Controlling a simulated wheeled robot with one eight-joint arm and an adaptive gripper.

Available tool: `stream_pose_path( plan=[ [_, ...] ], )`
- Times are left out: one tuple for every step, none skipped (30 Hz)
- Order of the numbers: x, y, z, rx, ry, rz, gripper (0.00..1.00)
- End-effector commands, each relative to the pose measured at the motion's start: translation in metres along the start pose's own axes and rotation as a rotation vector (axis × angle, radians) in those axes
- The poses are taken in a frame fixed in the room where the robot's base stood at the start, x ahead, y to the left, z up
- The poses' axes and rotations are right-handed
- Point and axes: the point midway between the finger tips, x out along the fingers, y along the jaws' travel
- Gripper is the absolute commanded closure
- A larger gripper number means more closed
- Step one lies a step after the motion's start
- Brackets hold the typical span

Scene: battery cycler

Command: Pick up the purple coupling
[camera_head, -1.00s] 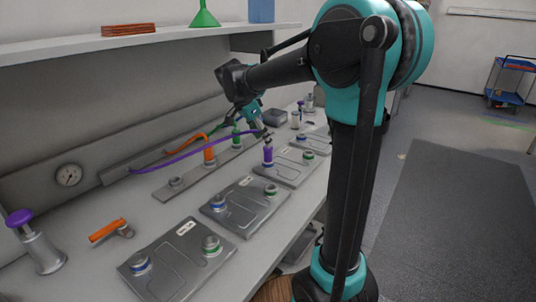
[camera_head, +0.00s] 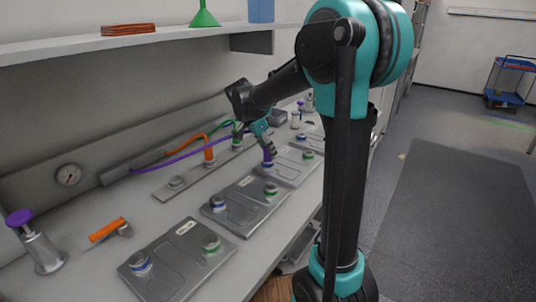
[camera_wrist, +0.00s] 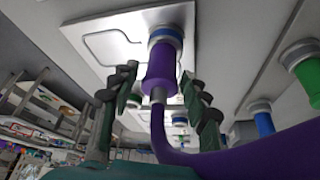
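The purple coupling (camera_head: 267,159) stands upright on a port of the far grey plate (camera_head: 291,175), with a purple hose attached. In the wrist view the purple coupling (camera_wrist: 161,72) sits on a blue-ringed fitting, its hose (camera_wrist: 255,152) curving off to the lower right. My gripper (camera_head: 268,146) is at the coupling's upper part. In the wrist view my gripper (camera_wrist: 160,88) is open, one finger on each side of the coupling, with gaps visible on both sides. The gripper partly hides the coupling's top in the head view.
An orange coupling (camera_head: 209,154) and a green coupling (camera_head: 237,132) stand on the rail to the left. A nearer plate (camera_head: 245,205) and an orange-handled valve (camera_head: 107,230) lie on the bench. A shelf (camera_head: 130,42) overhangs the bench's back.

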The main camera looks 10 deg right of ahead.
Motion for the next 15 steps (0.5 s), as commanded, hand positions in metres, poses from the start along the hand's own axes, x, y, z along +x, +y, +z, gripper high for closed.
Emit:
stream_pose_path(
  plan=[
    [-0.0001, 0.0000, 0.0000, 0.000, 0.000, 0.000, 0.64],
    [-0.0001, 0.0000, 0.0000, 0.000, 0.000, 0.000, 0.68],
    [-0.0001, 0.0000, 0.0000, 0.000, 0.000, 0.000, 0.72],
    [-0.0001, 0.0000, 0.0000, 0.000, 0.000, 0.000, 0.76],
    [-0.0001, 0.0000, 0.0000, 0.000, 0.000, 0.000, 0.80],
    [-0.0002, 0.0000, 0.0000, 0.000, 0.000, 0.000, 0.85],
    [-0.0002, 0.0000, 0.0000, 0.000, 0.000, 0.000, 0.89],
    [-0.0002, 0.0000, 0.0000, 0.000, 0.000, 0.000, 0.92],
    [-0.0002, 0.0000, 0.0000, 0.000, 0.000, 0.000, 0.97],
    [-0.0002, 0.0000, 0.0000, 0.000, 0.000, 0.000, 1.00],
    [-0.0002, 0.0000, 0.0000, 0.000, 0.000, 0.000, 1.00],
    [-0.0003, 0.0000, -0.0001, 0.000, 0.000, 0.000, 1.00],
    [-0.0003, 0.0000, -0.0001, 0.000, 0.000, 0.000, 1.00],
    [-0.0003, 0.0000, -0.0001, 0.000, 0.000, 0.000, 1.00],
    [-0.0003, 0.0000, -0.0001, 0.000, 0.000, 0.000, 1.00]
  ],
)
